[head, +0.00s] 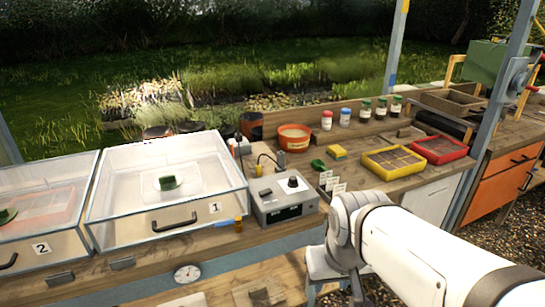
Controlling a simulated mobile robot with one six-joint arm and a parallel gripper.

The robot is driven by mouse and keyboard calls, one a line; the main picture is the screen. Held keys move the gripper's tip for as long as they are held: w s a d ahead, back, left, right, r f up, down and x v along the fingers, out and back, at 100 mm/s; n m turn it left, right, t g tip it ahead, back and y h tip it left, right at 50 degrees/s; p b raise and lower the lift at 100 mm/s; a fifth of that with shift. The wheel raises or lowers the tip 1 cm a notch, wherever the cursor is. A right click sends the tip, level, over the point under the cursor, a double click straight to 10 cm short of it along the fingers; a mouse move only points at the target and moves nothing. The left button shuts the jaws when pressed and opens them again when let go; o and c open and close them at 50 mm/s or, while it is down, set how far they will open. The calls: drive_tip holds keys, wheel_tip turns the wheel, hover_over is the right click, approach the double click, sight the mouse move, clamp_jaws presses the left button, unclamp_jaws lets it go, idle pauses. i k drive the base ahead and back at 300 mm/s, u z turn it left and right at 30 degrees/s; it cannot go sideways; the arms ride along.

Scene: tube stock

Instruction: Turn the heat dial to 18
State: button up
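A grey control box (283,203) stands on the wooden bench, just right of the clear box numbered 1. A larger black dial (293,182) sits on its top at the right, and a smaller dark knob (265,193) sits at the left. The front has a dark display panel (289,212). The dial's markings and setting are too small to read. My white arm enters from the lower right and bends down in front of the bench, right of the control box. I cannot make out my gripper's fingers.
Clear box 1 (231,173) and clear box 2 (88,176) stand left, with handles at the front. White labels (326,178) and a green object stand right of the control box. Beyond are a yellow tray (364,162), a red tray (467,150) and several small bottles.

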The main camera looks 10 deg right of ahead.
sight(292, 182)
drive_tip(key=i, duration=0.9)
drive_tip(key=z, duration=0.05)
